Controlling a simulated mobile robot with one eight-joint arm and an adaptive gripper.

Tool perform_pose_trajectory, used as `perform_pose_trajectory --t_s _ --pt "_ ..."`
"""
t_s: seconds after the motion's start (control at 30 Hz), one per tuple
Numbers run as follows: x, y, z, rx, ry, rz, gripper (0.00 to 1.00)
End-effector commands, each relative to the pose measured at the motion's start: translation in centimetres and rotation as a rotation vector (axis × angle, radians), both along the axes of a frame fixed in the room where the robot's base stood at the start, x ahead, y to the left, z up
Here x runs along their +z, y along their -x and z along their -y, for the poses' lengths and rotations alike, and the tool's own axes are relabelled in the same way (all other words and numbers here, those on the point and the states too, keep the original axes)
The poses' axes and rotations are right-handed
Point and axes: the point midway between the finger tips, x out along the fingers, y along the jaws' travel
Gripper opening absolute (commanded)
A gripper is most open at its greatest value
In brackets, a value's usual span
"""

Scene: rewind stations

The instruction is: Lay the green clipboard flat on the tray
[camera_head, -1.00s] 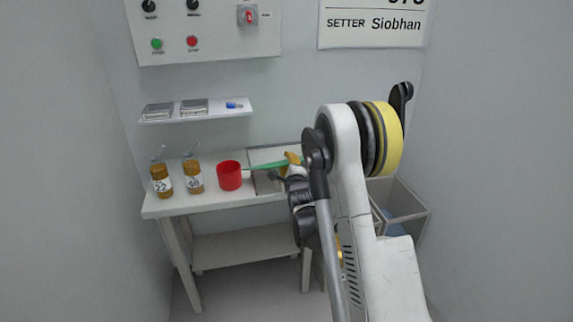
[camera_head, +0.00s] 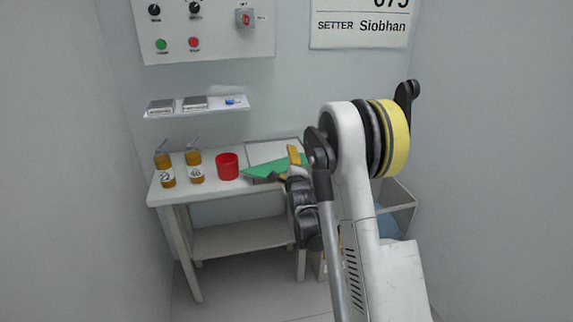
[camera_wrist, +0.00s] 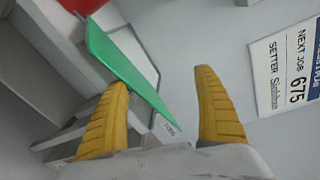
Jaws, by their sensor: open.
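The green clipboard (camera_head: 270,168) is over the right part of the bench, just right of the red cup, and covers part of the pale tray (camera_head: 270,148). In the wrist view the clipboard (camera_wrist: 122,66) looks tilted, with the tray (camera_wrist: 150,68) behind it. I cannot tell whether it rests on the tray. My gripper (camera_wrist: 163,78) is open, its yellow fingers spread wide. The left finger overlaps the clipboard's edge; the right finger is apart from it. In the head view my gripper (camera_head: 293,165) is at the clipboard's right end, partly hidden by my arm.
The red cup (camera_head: 227,167) stands close to the clipboard's left end. Two amber bottles (camera_head: 165,172) (camera_head: 194,167) stand farther left. A shelf (camera_head: 196,107) with small items is above the bench. A grey bin (camera_head: 399,207) is at the right, behind my arm.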

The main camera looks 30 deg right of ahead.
Motion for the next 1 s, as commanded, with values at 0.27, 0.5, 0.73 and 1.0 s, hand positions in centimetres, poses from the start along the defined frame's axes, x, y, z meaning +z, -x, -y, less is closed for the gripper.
perform_pose_trajectory --t_s 0.27,0.5,0.73,1.0 --pt "0.0 0.1 0.0 0.000 0.000 0.000 1.00" --pt "0.4 2.8 -1.0 0.000 0.000 0.000 1.00" --pt "1.1 7.8 -2.6 0.000 0.000 0.000 1.00" --pt "1.5 11.0 -3.7 0.000 -0.001 -0.002 1.00"
